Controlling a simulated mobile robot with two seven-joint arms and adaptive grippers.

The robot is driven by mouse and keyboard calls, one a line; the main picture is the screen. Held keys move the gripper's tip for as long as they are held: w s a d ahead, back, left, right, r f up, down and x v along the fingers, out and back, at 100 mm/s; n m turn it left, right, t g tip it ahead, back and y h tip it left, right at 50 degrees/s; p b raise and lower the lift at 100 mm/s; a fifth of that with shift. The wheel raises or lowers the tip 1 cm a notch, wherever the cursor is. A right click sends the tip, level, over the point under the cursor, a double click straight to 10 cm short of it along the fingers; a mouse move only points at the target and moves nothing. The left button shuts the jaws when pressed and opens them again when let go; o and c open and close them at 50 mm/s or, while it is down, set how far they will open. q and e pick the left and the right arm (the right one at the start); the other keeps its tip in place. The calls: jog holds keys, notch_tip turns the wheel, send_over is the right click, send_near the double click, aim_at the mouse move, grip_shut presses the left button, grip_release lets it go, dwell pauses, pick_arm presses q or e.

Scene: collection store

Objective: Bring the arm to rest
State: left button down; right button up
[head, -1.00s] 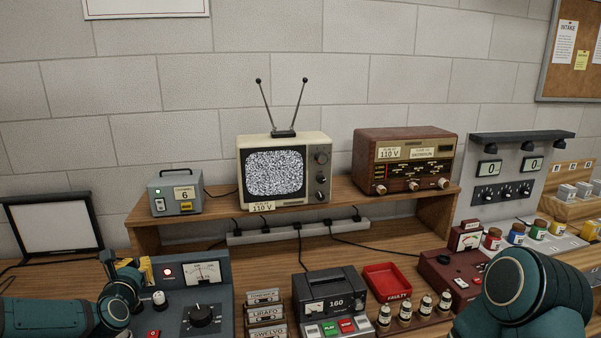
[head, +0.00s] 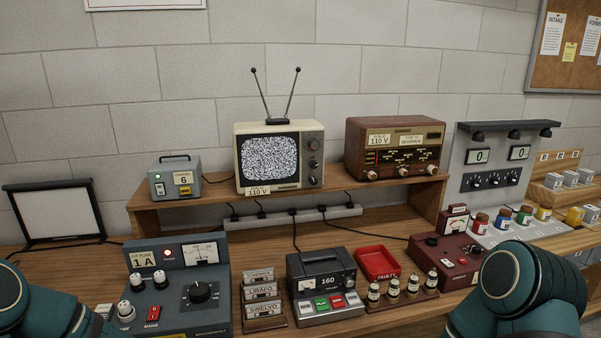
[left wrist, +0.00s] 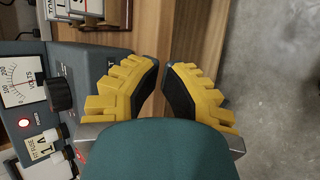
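My left gripper (left wrist: 164,85) shows in the left wrist view with its two yellow fingers apart and nothing between them. It hangs over the wooden bench edge, beside the grey meter unit (left wrist: 95,85). In the head view only my left arm shows at the lower left corner, and its gripper is out of the frame. My right arm shows at the lower right of the head view. The right gripper is not visible. The grey meter unit also shows in the head view (head: 207,272), with a dial, a red switch and a "FIT FUSE 1 A" label.
The bench (head: 60,265) holds label blocks (head: 263,293), a tape unit (head: 321,265), a red tray (head: 377,262) and a maroon unit (head: 445,262). A television (head: 310,180) showing static and a radio (head: 395,150) stand on the shelf. Grey floor (left wrist: 275,80) is clear beside the bench.

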pick_arm(q)
jog(key=s+d+f+m+g, duration=0.3)
jog(key=s+d+f+m, duration=0.1)
jog(key=s+m, duration=0.4)
jog(key=s+d+f+m+g, duration=0.3)
jog(key=s+d+f+m, duration=0.1)
jog(key=s+m, duration=0.4)
jog(key=shift+s+f+g+h+b, duration=0.4)
jog(key=shift+s+f, duration=0.5)
jog(key=shift+s, duration=0.15)
